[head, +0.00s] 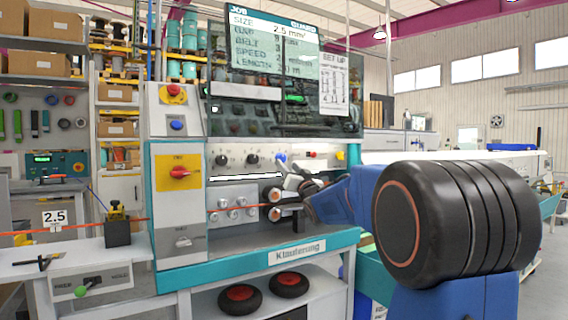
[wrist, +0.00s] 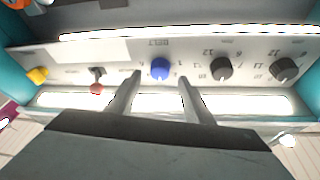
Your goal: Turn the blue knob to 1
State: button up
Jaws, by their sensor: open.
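The blue knob (wrist: 160,69) is on the light control panel, under lettering that looks like BELT in the wrist view. It also shows in the head view as a small blue spot (head: 281,158), just above my gripper (head: 298,186). In the wrist view the two fingers of my gripper (wrist: 159,77) are apart, one on each side of the blue knob, with space between them and it. I cannot tell whether the fingertips reach the knob's depth. The knob's pointer and the number it faces are too small to read.
Two dark knobs (wrist: 222,68) (wrist: 284,70) sit right of the blue one in the wrist view. A red-tipped toggle (wrist: 96,87) and a yellow knob (wrist: 37,75) are left. The guard window (head: 285,115) is above the panel in the head view, Klauterung's front ledge (head: 215,262) below.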

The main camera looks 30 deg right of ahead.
aim_at(282, 160)
jog(key=shift+x, duration=2.25)
jog(key=c, duration=1)
